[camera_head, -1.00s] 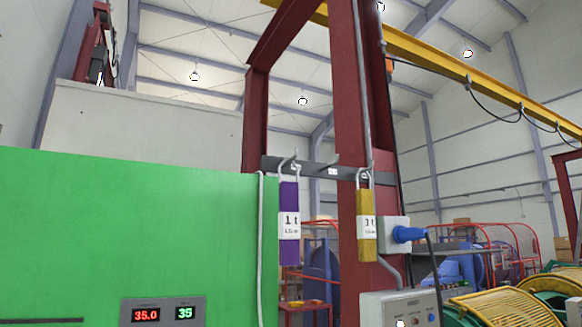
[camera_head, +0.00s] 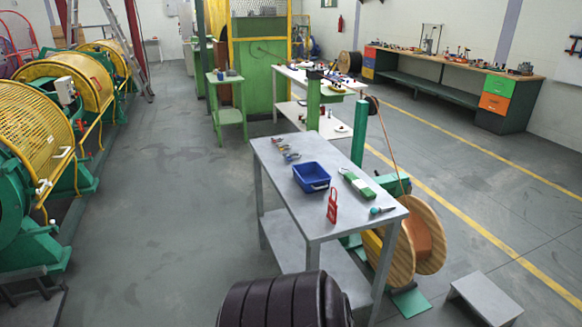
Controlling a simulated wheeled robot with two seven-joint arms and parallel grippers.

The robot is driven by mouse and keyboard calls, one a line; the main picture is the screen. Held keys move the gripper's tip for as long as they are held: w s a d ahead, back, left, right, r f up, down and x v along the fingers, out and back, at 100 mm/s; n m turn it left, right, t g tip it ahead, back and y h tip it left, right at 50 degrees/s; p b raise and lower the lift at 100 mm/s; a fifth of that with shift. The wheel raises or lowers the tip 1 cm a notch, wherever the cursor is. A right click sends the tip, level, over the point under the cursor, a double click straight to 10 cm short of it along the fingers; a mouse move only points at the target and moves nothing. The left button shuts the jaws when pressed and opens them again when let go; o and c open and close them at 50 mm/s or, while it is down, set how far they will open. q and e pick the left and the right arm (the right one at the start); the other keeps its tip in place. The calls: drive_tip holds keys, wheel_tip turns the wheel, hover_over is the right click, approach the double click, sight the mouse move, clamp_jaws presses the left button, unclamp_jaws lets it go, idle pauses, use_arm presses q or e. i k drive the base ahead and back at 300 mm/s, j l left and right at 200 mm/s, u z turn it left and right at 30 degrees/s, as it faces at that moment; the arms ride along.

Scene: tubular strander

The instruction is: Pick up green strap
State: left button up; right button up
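A green strap with a white label (camera_head: 358,186) lies on the grey metal table (camera_head: 270,163), near its right edge. It lies slantwise, to the right of a blue bin. Neither of my grippers is in view, so their state and their distance from the strap cannot be seen.
The grey table also holds a blue bin (camera_head: 311,177), a red tag-like piece (camera_head: 332,206), a small screwdriver-like tool (camera_head: 382,210) and several small tools. A wooden cable reel (camera_head: 403,252) and a low grey step (camera_head: 483,299) stand to its right. Yellow-guarded machines (camera_head: 36,128) line the left. Open floor lies between.

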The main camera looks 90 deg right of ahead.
sight(359, 186)
drive_tip(key=z, duration=3.25)
drive_tip(key=i+j, duration=0.25)
drive_tip(key=i+z, duration=0.05)
